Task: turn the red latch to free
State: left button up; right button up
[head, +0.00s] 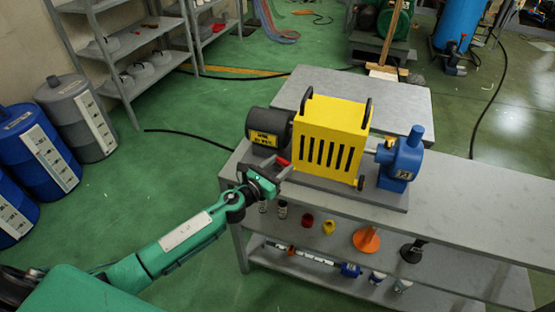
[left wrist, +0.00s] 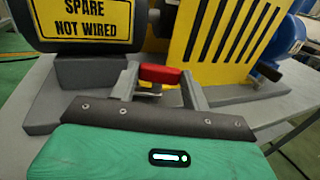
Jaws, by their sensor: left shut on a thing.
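The red latch (head: 284,162) sits low at the front left of the yellow slotted guard (head: 331,130), beside the dark motor (head: 268,130). In the left wrist view the red latch (left wrist: 160,74) lies crosswise between my fingertips, with a small metal piece below it. My left gripper (head: 279,170) reaches in from the left and is shut on the latch; its two grey fingers also show in the left wrist view (left wrist: 160,84). The guard stands upright over the middle of the machine. My right gripper is out of view.
A blue pump (head: 401,160) stands right of the guard on the same grey base. A small dark knob (head: 360,183) is at the guard's lower right. Small parts and an orange cone (head: 367,240) stand on the shelf below. The tabletop at right (head: 470,185) is clear.

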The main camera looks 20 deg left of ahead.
pick_arm(q)
jog(key=n+y, duration=0.1)
jog(key=n+y+p, duration=0.1)
jog(key=y, duration=0.1)
jog(key=n+t+y+p, duration=0.1)
jog(key=shift+s+d+y, duration=0.1)
jog(key=shift+d+y, duration=0.2)
jog(key=shift+d, duration=0.05)
jog(key=shift+d+n+y, duration=0.1)
jog(key=shift+n+y, duration=0.3)
jog(key=shift+y, duration=0.2)
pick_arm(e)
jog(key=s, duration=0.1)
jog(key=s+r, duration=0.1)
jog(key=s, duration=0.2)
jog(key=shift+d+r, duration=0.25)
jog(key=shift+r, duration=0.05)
pick_arm(q)
jog(key=shift+o, duration=0.2)
jog(key=o, duration=1)
jog(key=shift+c, duration=0.2)
jog(key=s+b, duration=0.1)
jog(key=s, duration=1.2)
jog(key=shift+s, duration=0.4)
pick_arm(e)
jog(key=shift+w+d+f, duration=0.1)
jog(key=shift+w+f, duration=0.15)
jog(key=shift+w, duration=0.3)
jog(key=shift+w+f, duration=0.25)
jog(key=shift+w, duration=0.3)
